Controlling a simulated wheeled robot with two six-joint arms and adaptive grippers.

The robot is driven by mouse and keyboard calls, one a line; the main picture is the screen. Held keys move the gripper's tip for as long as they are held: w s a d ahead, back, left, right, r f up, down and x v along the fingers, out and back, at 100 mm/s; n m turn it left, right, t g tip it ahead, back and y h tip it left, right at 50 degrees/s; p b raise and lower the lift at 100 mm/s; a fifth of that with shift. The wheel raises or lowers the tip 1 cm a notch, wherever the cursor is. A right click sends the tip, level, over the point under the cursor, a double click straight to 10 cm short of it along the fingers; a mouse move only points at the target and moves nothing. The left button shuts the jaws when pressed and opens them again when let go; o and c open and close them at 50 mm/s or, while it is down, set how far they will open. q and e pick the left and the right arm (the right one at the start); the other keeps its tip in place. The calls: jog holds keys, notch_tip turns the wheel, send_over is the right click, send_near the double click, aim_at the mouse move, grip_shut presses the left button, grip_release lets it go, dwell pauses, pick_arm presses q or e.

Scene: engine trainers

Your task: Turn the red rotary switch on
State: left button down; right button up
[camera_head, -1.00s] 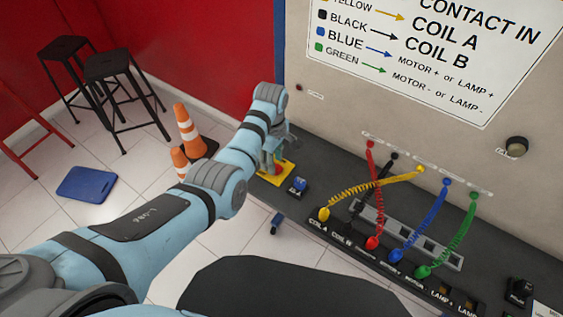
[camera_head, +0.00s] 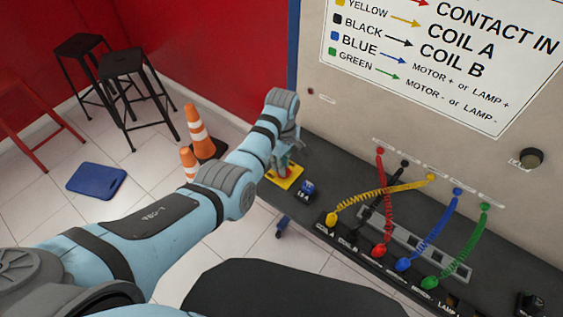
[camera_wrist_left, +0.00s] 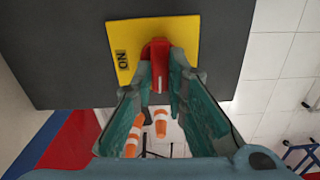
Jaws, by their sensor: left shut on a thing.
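The red rotary switch (camera_wrist_left: 156,50) sits on a yellow plate (camera_wrist_left: 190,30) marked ON, on the dark bench. In the left wrist view its red handle is between the fingertips of my left gripper (camera_wrist_left: 161,68), which is shut on it. The ON mark (camera_wrist_left: 122,58) is left of the handle. In the head view the yellow plate (camera_head: 287,181) shows at the bench's far left end, with my left gripper (camera_head: 283,163) over it and hiding most of the switch. My right gripper is not in view.
A small blue-and-black device (camera_head: 307,189) stands just right of the yellow plate. Coiled coloured cables (camera_head: 380,200) link the bench sockets to the panel. Orange cones (camera_head: 196,130), black stools (camera_head: 125,70) and a blue mat (camera_head: 96,181) are on the floor.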

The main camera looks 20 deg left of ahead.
pick_arm(q)
jog(key=m+p, duration=0.1)
jog(key=m, duration=0.1)
jog(key=shift+r+m, duration=0.1)
jog(key=shift+m, duration=0.3)
jog(key=m, duration=0.2)
jog(key=shift+w+d+m+p, duration=0.1)
jog(key=shift+m+p, duration=0.3)
jog(key=m, duration=0.6)
jog(key=shift+d, duration=0.15)
jog(key=m, duration=0.5)
jog(key=shift+d+m, duration=0.15)
jog(key=shift+m, duration=0.15)
jog(key=c, duration=1.6)
grip_release()
